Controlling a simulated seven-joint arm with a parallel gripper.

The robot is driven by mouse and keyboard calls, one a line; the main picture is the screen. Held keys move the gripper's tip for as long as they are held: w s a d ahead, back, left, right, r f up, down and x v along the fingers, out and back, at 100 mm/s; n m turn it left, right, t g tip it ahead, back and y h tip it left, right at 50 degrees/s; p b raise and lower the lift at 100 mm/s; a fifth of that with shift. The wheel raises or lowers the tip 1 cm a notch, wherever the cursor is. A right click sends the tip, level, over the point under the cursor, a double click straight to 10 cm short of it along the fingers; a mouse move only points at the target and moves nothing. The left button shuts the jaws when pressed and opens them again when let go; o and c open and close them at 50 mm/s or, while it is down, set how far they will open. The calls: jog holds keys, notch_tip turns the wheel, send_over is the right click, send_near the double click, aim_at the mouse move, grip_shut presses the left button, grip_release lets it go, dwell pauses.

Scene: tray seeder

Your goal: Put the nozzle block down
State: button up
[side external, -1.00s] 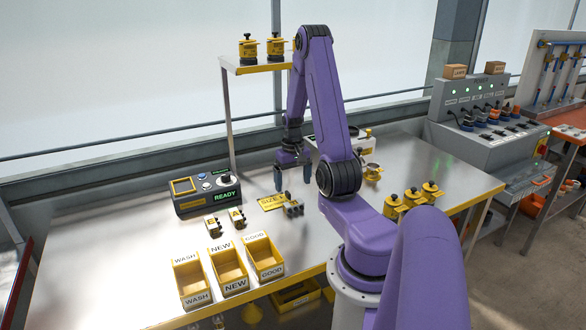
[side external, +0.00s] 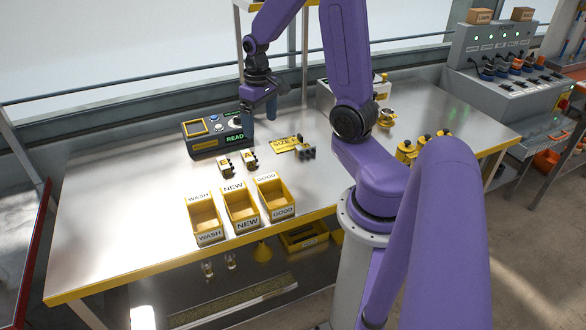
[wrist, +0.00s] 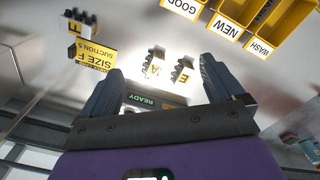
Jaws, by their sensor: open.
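A dark nozzle block (side external: 305,152) sits on the table at the right end of the yellow SIZE plate (side external: 284,144). In the wrist view this block (wrist: 78,17) is at the upper left, beside the yellow plate (wrist: 95,57). Two more blocks, marked E (side external: 226,165) and A (side external: 250,159), stand left of the plate. My gripper (side external: 261,120) is open and empty, above the table near the console, left of the plate. In the wrist view its two fingers (wrist: 158,80) are wide apart with nothing held between them.
A console (side external: 205,142) reading READY stands behind the blocks, close to my gripper. Yellow bins marked WASH (side external: 207,237), NEW (side external: 246,224) and GOOD (side external: 283,211) line the front edge. Yellow-black parts (side external: 408,150) stand at right. The left of the table is clear.

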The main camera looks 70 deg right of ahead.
jog(key=s+a+r+n, duration=0.2)
jog(key=s+a+n, duration=0.15)
jog(key=a, duration=0.45)
jog(key=s+a+r+n, duration=0.15)
jog(key=a+n, duration=0.25)
jog(key=a, duration=0.5)
jog(key=s+a+n, duration=0.3)
jog(key=s, duration=0.3)
jog(key=s+a+r+n, duration=0.1)
jog(key=s+a+n, duration=0.2)
jog(key=s, duration=0.3)
jog(key=shift+s+r+n, duration=0.15)
jog(key=shift+r+n, duration=0.1)
jog(key=shift+n, duration=0.2)
jog(key=shift+s, duration=0.3)
jog(key=c, duration=0.4)
